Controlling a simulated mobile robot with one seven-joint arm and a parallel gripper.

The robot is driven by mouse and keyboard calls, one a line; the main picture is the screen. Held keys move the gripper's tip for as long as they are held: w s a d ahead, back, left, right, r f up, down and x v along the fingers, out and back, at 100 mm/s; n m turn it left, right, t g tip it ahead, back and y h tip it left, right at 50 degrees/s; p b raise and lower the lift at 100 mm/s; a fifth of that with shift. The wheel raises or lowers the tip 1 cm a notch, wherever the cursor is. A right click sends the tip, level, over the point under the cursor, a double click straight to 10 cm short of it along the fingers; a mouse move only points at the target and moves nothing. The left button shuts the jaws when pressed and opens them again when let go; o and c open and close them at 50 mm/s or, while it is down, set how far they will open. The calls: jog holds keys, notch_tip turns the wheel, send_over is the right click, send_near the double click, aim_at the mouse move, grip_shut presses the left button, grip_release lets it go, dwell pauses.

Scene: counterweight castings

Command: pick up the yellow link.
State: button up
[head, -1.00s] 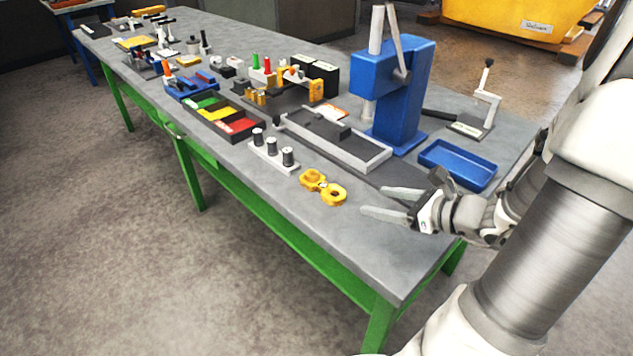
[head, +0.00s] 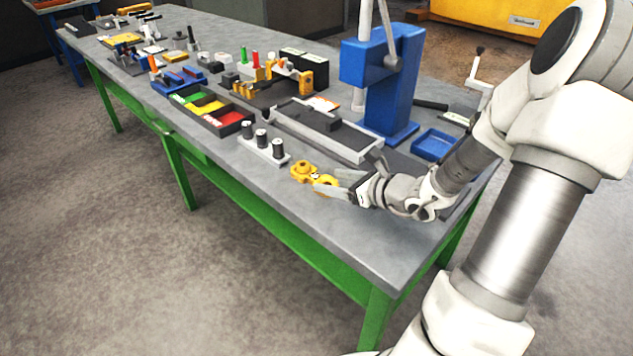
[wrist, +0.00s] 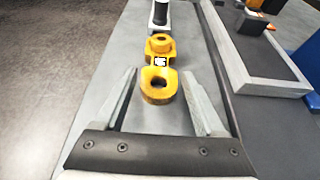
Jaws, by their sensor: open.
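The yellow link (head: 303,169) lies flat on the grey bench top near its front edge. It has a ring at each end and a small white label in the middle. In the wrist view the link (wrist: 160,87) lies ahead, its near ring between and just beyond my fingertips. My gripper (head: 335,184) is open and low over the bench, at the link's right end. In the wrist view the gripper (wrist: 161,80) has one finger on each side of the link's line, with gaps on both sides. In the head view the fingers partly cover the near ring.
A white holder (head: 262,150) with black cylinders stands just beyond the link. A grey-rimmed tray (head: 330,138) lies behind it. A blue press (head: 388,85) and a blue tray (head: 435,146) stand further back. The bench's front strip is clear.

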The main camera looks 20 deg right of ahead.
aim_at(318, 178)
jog(key=x, duration=0.4)
jog(key=shift+w+a+f+b, duration=0.15)
jog(key=shift+w+f+b, duration=0.05)
jog(key=shift+w+b, duration=0.2)
jog(key=shift+s, duration=0.1)
jog(key=shift+c, duration=0.2)
